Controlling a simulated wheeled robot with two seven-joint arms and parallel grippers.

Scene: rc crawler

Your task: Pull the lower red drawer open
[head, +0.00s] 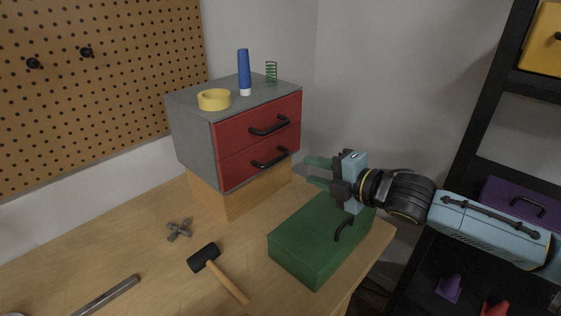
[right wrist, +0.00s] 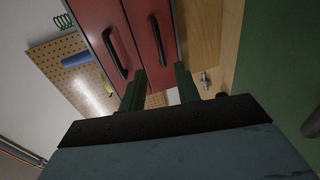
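A grey cabinet (head: 195,135) has two red drawers, both shut flush. The lower red drawer (head: 238,172) has a black bar handle (head: 270,160); in the right wrist view this handle (right wrist: 157,42) lies beyond the fingertips, in line with the gap between them. The upper red drawer (head: 232,131) has a like handle (head: 270,125). My right gripper (head: 318,171) is open and empty, right of the cabinet front, with its green fingers pointing at it; it also shows in the right wrist view (right wrist: 160,72). It is apart from the handle. My left gripper is not in view.
The cabinet stands on a wooden block (head: 240,203). A green box (head: 310,245) with a black handle sits below my right gripper. A yellow tape roll (head: 214,100), blue marker (head: 244,72) and green spring (head: 271,72) stand on the cabinet. A hammer (head: 204,257) lies on the bench.

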